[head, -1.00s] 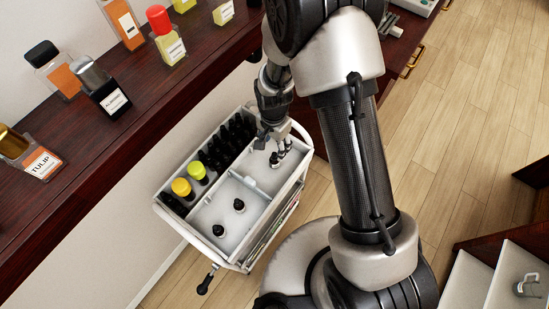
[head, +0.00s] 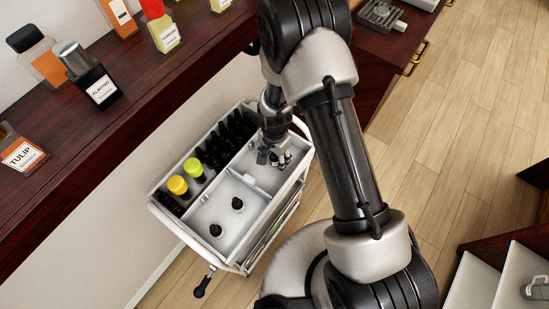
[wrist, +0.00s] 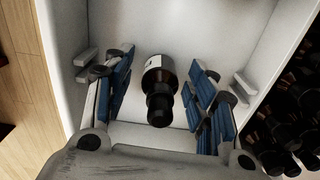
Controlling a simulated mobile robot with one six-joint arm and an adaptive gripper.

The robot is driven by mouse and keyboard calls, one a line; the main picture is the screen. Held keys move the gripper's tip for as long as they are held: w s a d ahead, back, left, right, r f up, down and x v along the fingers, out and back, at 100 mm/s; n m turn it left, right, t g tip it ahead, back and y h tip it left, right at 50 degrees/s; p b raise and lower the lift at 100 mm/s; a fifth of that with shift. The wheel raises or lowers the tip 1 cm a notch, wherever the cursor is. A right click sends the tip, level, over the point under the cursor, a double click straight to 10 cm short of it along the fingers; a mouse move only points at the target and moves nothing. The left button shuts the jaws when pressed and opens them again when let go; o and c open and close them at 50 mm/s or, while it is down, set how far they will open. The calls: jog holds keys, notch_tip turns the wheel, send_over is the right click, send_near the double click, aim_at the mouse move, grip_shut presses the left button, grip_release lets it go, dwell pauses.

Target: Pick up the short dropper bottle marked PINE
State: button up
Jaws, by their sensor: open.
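A short dark dropper bottle with a black cap (wrist: 160,84) stands in a pale compartment of the cart, in the wrist view. A strip of white label shows on its side, but the lettering cannot be read. My gripper (wrist: 158,98) is open, with one blue-padded finger on each side of the bottle and gaps between. In the head view my gripper (head: 273,158) is down in the far compartment of the cart (head: 246,235) and mostly hides the bottle there.
Two more dark droppers, a nearer one (head: 215,230) and a farther one (head: 238,203), stand in the cart's near compartment. A row of black bottles (head: 228,135) and yellow-capped bottles (head: 178,186) fills the left side. A dark wooden shelf (head: 150,105) with labelled bottles runs alongside.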

jog(key=shift+r, duration=0.1)
jog(key=c, duration=1.1)
jog(key=shift+r, duration=0.1)
jog(key=shift+c, duration=0.2)
